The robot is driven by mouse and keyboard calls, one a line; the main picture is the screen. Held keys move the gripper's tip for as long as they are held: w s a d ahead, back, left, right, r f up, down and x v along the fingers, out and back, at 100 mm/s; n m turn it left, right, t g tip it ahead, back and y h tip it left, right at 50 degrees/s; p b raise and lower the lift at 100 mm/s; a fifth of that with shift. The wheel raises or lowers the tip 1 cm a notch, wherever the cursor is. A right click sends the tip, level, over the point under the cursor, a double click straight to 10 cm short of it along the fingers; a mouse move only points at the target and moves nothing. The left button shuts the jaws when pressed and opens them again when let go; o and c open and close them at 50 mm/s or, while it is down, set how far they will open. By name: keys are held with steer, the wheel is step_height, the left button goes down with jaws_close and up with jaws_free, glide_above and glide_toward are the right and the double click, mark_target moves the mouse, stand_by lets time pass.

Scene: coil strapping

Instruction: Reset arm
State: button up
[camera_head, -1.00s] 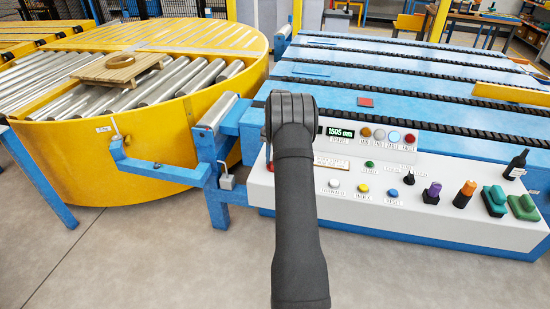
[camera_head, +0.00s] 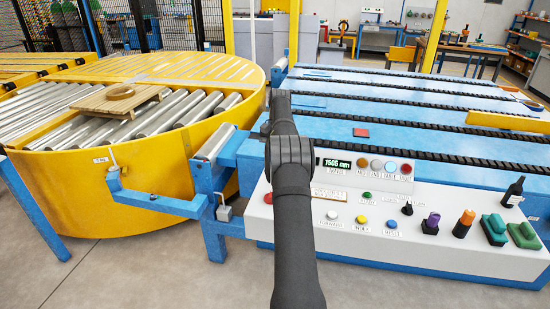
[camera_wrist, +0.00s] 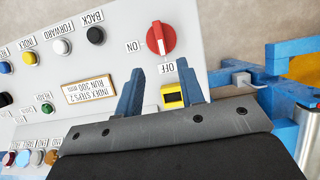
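My gripper (camera_wrist: 160,66) shows in the wrist view as two blue fingers spread apart with nothing between them. It is above the white control panel (camera_wrist: 115,60), pointing towards the red rotary switch (camera_wrist: 160,38) with ON and OFF labels. I cannot tell a touch; the switch appears beyond the fingertips. A yellow-framed part (camera_wrist: 172,97) shows on the panel between the fingers. In the head view my dark arm (camera_head: 293,220) rises over the left part of the panel, and the gripper is hidden behind it. The red switch peeks out left of the arm (camera_head: 268,197).
Behind is a blue conveyor (camera_head: 410,105) with dark chains. At left is a yellow roller turntable (camera_head: 80,190) with a wooden pallet (camera_head: 120,104) and a coil.

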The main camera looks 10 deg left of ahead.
steer(key=shift+w+r, duration=0.1)
steer(key=shift+r, duration=0.25)
steer(key=shift+f, duration=0.1)
steer(key=x, duration=1.1)
steer(key=shift+f, duration=0.4)
